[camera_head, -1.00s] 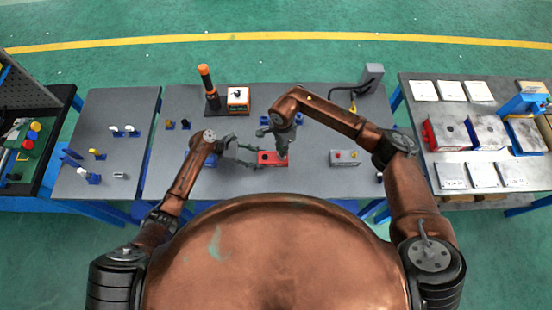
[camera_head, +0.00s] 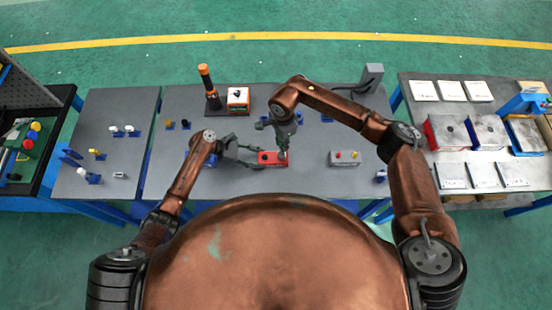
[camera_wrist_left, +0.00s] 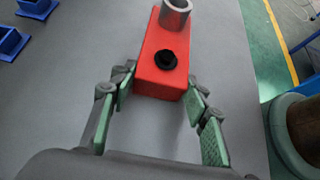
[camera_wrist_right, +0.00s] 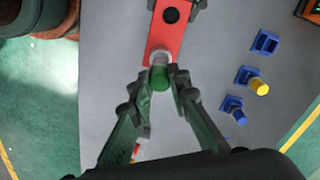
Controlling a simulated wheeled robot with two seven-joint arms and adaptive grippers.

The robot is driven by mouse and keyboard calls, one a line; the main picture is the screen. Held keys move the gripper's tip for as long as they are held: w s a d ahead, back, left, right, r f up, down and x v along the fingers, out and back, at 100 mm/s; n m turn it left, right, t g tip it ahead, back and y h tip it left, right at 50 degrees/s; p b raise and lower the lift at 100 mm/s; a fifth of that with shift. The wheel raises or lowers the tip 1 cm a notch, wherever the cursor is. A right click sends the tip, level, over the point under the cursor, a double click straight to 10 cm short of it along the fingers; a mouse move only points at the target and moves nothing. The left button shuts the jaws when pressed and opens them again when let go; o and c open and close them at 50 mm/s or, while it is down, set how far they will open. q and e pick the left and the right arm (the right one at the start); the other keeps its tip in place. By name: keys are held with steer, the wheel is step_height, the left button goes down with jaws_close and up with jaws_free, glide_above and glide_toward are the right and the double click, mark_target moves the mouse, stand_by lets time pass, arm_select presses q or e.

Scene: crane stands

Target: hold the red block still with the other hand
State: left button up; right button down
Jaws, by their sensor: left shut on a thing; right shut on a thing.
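The red block (camera_head: 268,158) lies on the grey middle table (camera_head: 215,180). My left gripper (camera_head: 257,157) is shut on its left end, one finger on each long side, as the left wrist view (camera_wrist_left: 160,88) shows. The block's top has a round black spot (camera_wrist_left: 167,60), and a grey tube (camera_wrist_left: 175,14) stands at its far end. My right gripper (camera_head: 283,153) comes down over the block's right end. In the right wrist view its fingertips (camera_wrist_right: 160,88) are shut on a round green and grey piece (camera_wrist_right: 160,78) at that end.
An orange-topped post (camera_head: 207,84) and an orange-and-white box (camera_head: 238,98) stand behind. Small blue holders (camera_wrist_right: 258,84) lie nearby. The table's front left is clear.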

steer(key=shift+r, duration=0.35)
arm_select(q)
steer(key=o, duration=1.5)
steer(key=shift+c, duration=0.2)
steer(key=v, duration=1.2)
steer(key=shift+d, duration=0.1)
arm_select(e)
steer(key=shift+d, duration=0.1)
